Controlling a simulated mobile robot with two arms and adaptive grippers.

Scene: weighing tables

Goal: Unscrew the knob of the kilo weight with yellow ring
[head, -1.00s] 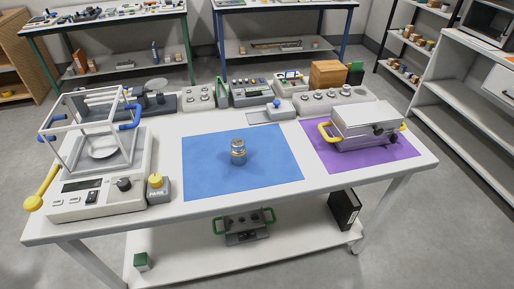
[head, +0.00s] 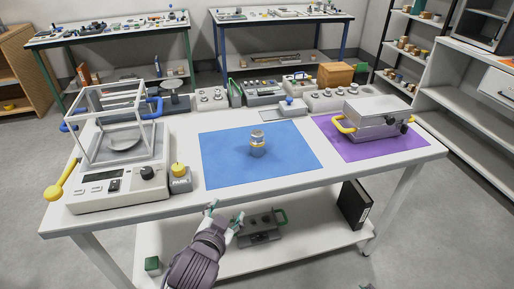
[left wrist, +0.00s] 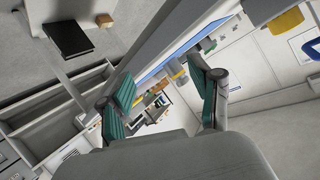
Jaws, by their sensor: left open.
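The kilo weight (head: 257,148) stands upright on the blue mat (head: 225,172). It is a metal cylinder with a yellow ring and a knob on top. My left gripper (head: 225,212) is open and empty at the table's front edge, in front of the mat and to the lower left of the weight, apart from it. In the left wrist view its two green-padded fingers (left wrist: 160,70) are spread. A small yellow-ringed part of the weight (left wrist: 177,69) shows beside the right finger there. Only a tiny piece at the bottom edge of the head view may be my right gripper (head: 368,286).
A balance with a glass-framed case (head: 115,185) and a grey block with a yellow button (head: 180,182) stand to the left. A metal case with yellow handles (head: 365,125) sits on the purple mat (head: 400,148). Devices line the back. The blue mat around the weight is clear.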

